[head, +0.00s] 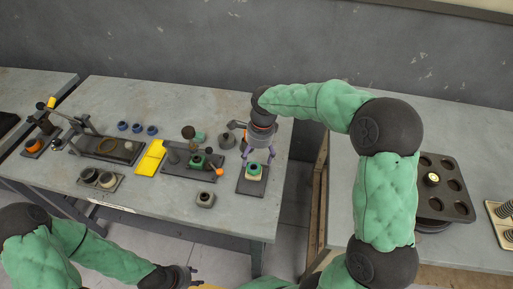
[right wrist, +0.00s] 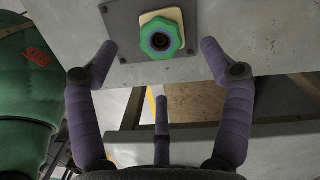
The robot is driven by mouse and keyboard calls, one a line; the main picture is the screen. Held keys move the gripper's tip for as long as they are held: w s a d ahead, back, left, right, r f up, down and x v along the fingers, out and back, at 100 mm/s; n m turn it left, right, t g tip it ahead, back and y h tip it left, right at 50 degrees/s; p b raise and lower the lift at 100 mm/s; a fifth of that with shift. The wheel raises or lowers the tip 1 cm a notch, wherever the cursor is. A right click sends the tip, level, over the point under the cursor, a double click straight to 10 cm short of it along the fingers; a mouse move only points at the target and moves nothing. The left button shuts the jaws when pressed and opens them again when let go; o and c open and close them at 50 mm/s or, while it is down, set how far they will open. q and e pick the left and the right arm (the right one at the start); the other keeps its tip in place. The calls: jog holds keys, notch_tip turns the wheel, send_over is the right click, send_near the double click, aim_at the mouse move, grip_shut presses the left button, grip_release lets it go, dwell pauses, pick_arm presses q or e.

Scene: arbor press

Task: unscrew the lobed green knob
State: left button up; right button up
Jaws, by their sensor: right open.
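The lobed green knob (head: 254,170) sits on a cream block (head: 253,177) on a dark plate (head: 244,188) near the table's right front edge. In the right wrist view the knob (right wrist: 161,39) shows its scalloped rim and dark centre. My right gripper (head: 259,154) is open just above the knob in the head view. In the right wrist view its purple fingers (right wrist: 158,60) are spread wide, apart from the knob. My left gripper (head: 190,272) is low at the front, off the table edge; its finger state is unclear.
A yellow piece (head: 150,158) and a dark fixture with an orange-tipped handle (head: 216,170) stand left of the knob. Several blue rings (head: 137,128) lie farther back. A muffin-type tray (head: 431,208) is on the right table, across a gap.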

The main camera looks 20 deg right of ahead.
aim_at(253, 168)
jog(key=shift+w+a+f+b, duration=0.1)
jog(key=shift+f+b, duration=0.2)
jog(key=shift+f, duration=0.7)
jog(key=shift+s+a+f+b, duration=0.15)
jog(key=shift+f+b, duration=0.1)
jog(key=shift+f, duration=0.75)
jog(key=shift+w+a+f+b, duration=0.15)
jog(key=shift+f+b, duration=0.15)
jog(key=shift+f, duration=0.7)
